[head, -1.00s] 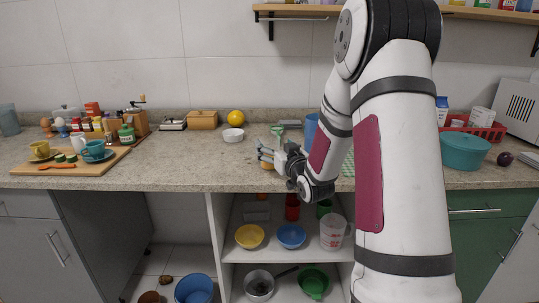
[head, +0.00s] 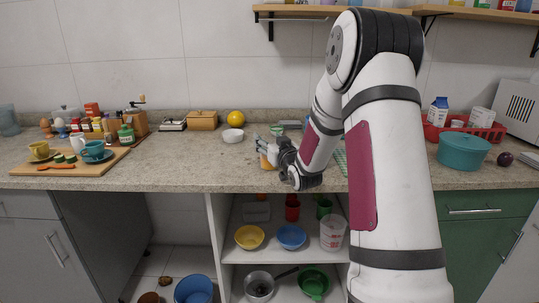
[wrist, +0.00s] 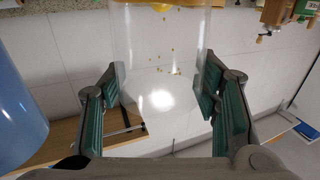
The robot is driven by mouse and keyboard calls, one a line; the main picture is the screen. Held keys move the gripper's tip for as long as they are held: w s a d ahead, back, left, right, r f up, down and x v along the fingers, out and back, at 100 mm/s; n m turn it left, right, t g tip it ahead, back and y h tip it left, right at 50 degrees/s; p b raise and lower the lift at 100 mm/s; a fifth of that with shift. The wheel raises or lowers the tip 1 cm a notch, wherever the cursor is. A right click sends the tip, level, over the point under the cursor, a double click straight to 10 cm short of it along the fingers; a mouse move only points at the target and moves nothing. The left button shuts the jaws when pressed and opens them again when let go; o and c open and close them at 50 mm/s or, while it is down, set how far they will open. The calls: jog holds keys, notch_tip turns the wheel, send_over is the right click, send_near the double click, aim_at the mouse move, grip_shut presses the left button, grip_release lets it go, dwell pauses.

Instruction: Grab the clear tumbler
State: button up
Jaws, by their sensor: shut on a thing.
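The clear tumbler (wrist: 160,45) is in the upper middle of the wrist view, see-through, with small brown specks showing on or through it. A yellow-orange patch shows at its top edge; I cannot tell if that is inside or behind. My gripper (wrist: 160,88) has one green-padded finger on each side of the tumbler, shut on it. In the head view my gripper (head: 263,148) is over the counter's front part, left of my arm. The tumbler is hard to make out there.
A blue vessel (wrist: 15,110) stands close at the left of the wrist view.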

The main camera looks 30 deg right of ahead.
jog(key=shift+r, duration=0.2)
jog(key=s+r+p, duration=0.1)
jog(key=s+r, duration=0.1)
jog(key=s, duration=0.6)
jog(key=s+r, duration=0.2)
jog(key=s, duration=0.6)
jog(key=shift+d+r+p, duration=0.35)
dwell(0.4)
dwell(1.0)
